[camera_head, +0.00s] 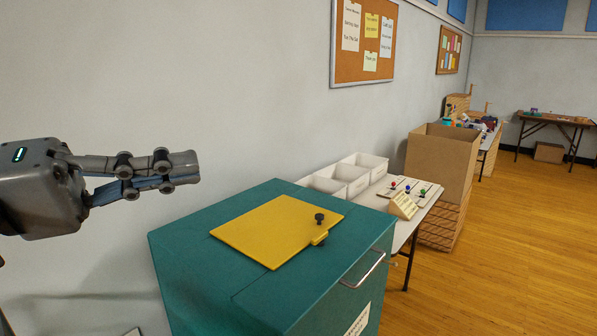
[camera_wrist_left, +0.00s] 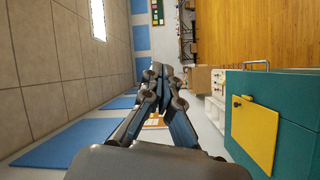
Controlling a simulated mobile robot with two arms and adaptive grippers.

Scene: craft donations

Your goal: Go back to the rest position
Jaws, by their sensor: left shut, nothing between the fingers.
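My left gripper (camera_head: 192,168) comes in from the left in the head view, level in the air beside and above the teal cabinet. Its fingers are closed together with nothing between them, and it touches nothing. The left wrist view shows the same fingers (camera_wrist_left: 168,72) meeting at the tips. The teal cabinet (camera_head: 215,270) has a yellow panel with a black knob (camera_head: 265,232) on its top, lying flat. My right gripper is in neither view.
Behind the cabinet stands a table with white bins (camera_head: 345,178) and a small board with coloured knobs (camera_head: 410,190). A large cardboard box (camera_head: 440,160) stands beyond it. A wall with a cork board (camera_head: 363,40) runs along the back. The wooden floor (camera_head: 500,250) at right is clear.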

